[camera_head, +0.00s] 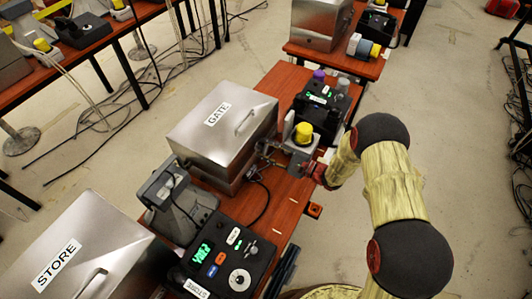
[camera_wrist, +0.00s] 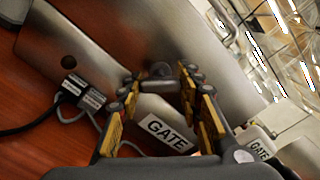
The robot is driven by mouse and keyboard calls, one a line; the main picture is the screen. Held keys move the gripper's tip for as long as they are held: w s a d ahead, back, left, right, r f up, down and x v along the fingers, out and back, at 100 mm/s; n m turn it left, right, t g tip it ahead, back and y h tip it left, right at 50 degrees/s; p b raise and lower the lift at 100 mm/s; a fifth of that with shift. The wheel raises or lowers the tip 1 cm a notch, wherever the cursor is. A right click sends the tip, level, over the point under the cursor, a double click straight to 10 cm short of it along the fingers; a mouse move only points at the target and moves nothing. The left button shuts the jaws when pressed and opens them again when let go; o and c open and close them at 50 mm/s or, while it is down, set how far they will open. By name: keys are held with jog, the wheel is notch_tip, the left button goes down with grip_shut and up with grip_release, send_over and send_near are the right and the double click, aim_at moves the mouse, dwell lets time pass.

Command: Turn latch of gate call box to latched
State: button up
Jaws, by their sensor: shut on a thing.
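The gate call box (camera_head: 190,132) is a brushed-steel box with a GATE label and a lid handle, standing on the wooden table in the head view. Its steel face (camera_wrist: 105,48) fills the upper part of the wrist view. The latch (camera_wrist: 160,84) is a small grey metal piece at this face, between my fingertips. My gripper (camera_wrist: 160,80) is shut on it, with yellow-padded fingers on both sides. In the head view my gripper (camera_head: 264,160) is at the box's right side, and the latch is too small to make out. Whether the latch is turned is unclear.
Black cables (camera_wrist: 55,118) with plugs lie beside the latch. Open floor lies right of the table.

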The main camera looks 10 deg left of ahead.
jog(key=n+b, duration=0.2)
jog(key=n, duration=0.1)
jog(key=n+b, duration=0.1)
jog(key=shift+f+b, duration=0.25)
jog(key=shift+b, duration=0.1)
jog(key=n+b, duration=0.3)
jog(key=n, duration=0.1)
jog(key=shift+s+r, duration=0.1)
jog(key=shift+n+b, duration=0.35)
jog(key=shift+n, duration=0.05)
jog(key=o, duration=1.2)
jog(key=shift+r, duration=0.1)
jog(key=shift+c, duration=0.2)
jog(key=shift+o, duration=0.2)
jog(key=shift+d, duration=0.1)
jog(key=v, duration=1.1)
jog(key=shift+d, duration=0.35)
jog(key=shift+s, duration=0.1)
